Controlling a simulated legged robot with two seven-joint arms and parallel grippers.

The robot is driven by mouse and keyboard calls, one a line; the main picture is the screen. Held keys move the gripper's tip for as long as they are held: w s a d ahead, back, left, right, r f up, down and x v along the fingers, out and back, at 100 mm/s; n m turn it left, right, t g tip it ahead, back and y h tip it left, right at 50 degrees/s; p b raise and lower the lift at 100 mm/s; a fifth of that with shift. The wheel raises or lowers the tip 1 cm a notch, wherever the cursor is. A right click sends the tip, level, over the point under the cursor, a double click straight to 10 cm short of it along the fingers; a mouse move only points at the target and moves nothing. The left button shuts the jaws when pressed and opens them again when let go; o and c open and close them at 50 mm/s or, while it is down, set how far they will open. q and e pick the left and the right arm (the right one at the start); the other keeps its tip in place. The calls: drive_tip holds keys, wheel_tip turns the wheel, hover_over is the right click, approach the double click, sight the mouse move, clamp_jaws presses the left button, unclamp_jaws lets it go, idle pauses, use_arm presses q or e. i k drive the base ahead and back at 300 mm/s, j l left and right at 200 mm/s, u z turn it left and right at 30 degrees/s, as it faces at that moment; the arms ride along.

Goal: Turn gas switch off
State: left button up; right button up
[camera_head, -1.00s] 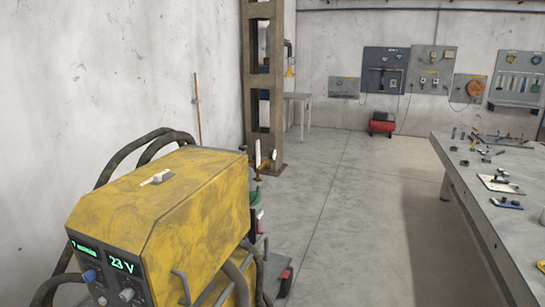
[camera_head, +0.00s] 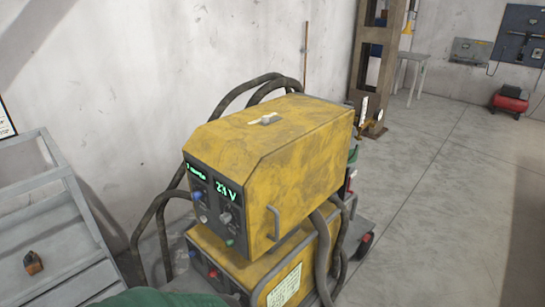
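A yellow welding machine (camera_head: 285,150) stands on a wheeled cart in the middle of the view. Its dark front panel (camera_head: 213,205) has green lit displays, one showing what looks like "23 V" or "24 V", with knobs below. A small white switch-like piece (camera_head: 266,119) sits on its top. A green gas bottle (camera_head: 353,155) is partly visible behind the machine. I cannot tell which part is the gas switch. Neither of my grippers is in view.
A grey metal shelf (camera_head: 88,222) with a small orange-brown object (camera_head: 33,262) stands at the left. Thick dark hoses (camera_head: 328,245) loop around the machine. A steel column (camera_head: 372,65) stands behind it. The floor (camera_head: 450,200) at the right is clear.

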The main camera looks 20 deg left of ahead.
sight(229, 243)
drive_tip(key=k+j+u, duration=0.25)
drive_tip(key=j, duration=0.15)
drive_tip(key=k+j+u, duration=0.1)
drive_tip(key=j+u, duration=0.15)
drive_tip(key=j, duration=0.15)
drive_tip(key=k+j+u, duration=0.1)
drive_tip(key=j+u, duration=0.15)
drive_tip(key=j, duration=0.2)
drive_tip(key=k+j+u, duration=0.1)
drive_tip(key=j+u, duration=0.2)
drive_tip(key=j, duration=0.2)
drive_tip(key=i+l, duration=0.1)
drive_tip(key=l, duration=0.2)
drive_tip(key=i+l, duration=0.1)
drive_tip(key=l, duration=0.2)
drive_tip(key=i+l, duration=0.15)
drive_tip(key=l, duration=0.15)
